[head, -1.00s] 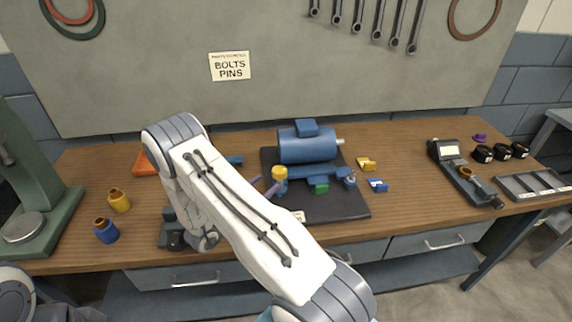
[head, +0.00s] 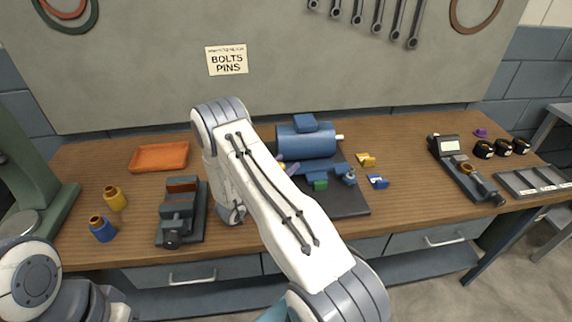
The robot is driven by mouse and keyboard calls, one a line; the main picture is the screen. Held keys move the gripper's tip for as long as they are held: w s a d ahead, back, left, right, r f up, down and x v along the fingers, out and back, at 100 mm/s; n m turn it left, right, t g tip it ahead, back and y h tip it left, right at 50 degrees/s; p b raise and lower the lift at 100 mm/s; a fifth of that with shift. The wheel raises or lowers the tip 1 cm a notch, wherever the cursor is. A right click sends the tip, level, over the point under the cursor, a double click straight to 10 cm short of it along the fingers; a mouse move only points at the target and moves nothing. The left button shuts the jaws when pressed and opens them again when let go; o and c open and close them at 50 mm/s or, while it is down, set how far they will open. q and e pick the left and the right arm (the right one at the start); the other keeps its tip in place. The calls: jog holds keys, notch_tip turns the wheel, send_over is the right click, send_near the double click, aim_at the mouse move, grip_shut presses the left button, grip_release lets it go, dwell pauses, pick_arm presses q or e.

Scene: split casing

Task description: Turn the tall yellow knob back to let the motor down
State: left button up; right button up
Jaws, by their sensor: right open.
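The tall yellow knob is mostly hidden behind my right arm; a sliver of yellow (head: 282,167) shows between the fingertips. My right gripper (head: 287,164) is open, with its purplish fingertips on either side of that yellow; whether they touch it I cannot tell. The rest of the gripper is hidden by the arm. The blue motor (head: 305,141) lies just behind, above a dark base plate (head: 345,203) with blue parts and a green block (head: 320,185). My left gripper is out of view; only part of that arm shows at bottom left.
An orange tray (head: 159,157), a dark vise (head: 180,215), and yellow (head: 115,198) and blue (head: 102,229) cups stand left. Small yellow (head: 366,160) and blue (head: 377,182) blocks lie right of the plate. A dark device (head: 466,170) stands farther right, with bare bench between.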

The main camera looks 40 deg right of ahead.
jog(key=c, duration=1.1)
